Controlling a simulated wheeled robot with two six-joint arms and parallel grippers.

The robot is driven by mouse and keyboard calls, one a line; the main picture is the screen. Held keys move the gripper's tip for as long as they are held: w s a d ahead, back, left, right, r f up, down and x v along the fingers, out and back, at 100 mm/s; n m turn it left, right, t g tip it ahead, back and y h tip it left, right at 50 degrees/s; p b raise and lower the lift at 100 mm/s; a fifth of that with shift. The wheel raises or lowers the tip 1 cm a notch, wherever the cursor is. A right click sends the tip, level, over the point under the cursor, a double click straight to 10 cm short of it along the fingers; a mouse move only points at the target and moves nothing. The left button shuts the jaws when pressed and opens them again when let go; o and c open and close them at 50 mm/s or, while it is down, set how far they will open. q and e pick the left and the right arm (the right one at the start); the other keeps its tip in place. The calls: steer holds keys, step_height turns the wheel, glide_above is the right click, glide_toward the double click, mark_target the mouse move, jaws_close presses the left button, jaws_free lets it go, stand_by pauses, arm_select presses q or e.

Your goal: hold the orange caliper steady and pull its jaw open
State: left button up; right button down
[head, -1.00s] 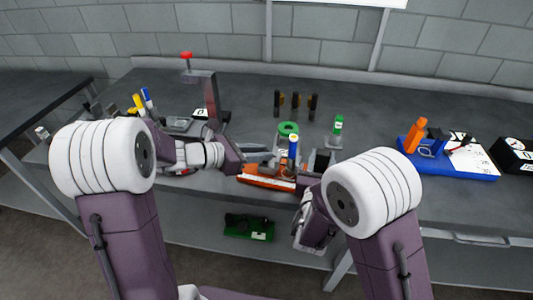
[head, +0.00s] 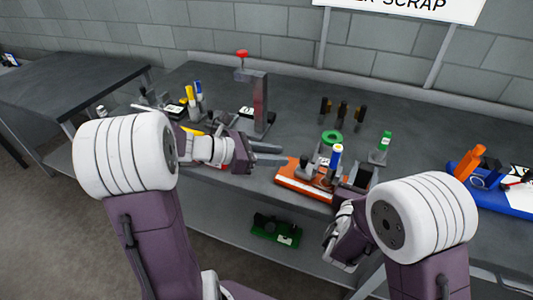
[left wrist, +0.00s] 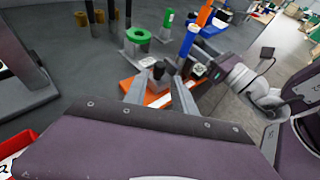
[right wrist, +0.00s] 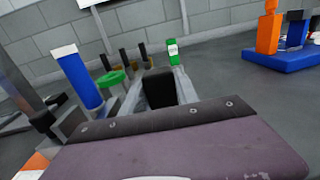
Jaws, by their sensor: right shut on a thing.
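The orange caliper (head: 300,187) lies near the bench's front edge, with a grey upright, a dark knob (left wrist: 158,70) and a black block (right wrist: 159,88) on it. A blue post with a white band (right wrist: 78,78) stands beside the block. My right gripper (head: 358,181) is shut on the black block, its fingers on either side in the right wrist view. My left gripper (head: 284,156) is open and empty at the caliper's left end. In the left wrist view its spread fingers point at the dark knob; I cannot tell whether they touch it.
A green ring (head: 332,138), a green-capped bottle (head: 381,148) and several dark pegs (head: 342,108) stand behind the caliper. A grey stand with a red knob (head: 260,100) is at the left. A green item (head: 275,228) is on the lower shelf.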

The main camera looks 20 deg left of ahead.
arm_select(q)
steer(key=v, duration=0.4)
arm_select(e)
steer(key=shift+f, duration=0.1)
steer(key=c, duration=0.8)
jaws_free()
steer(key=shift+d, duration=0.1)
steer(key=shift+c, duration=0.2)
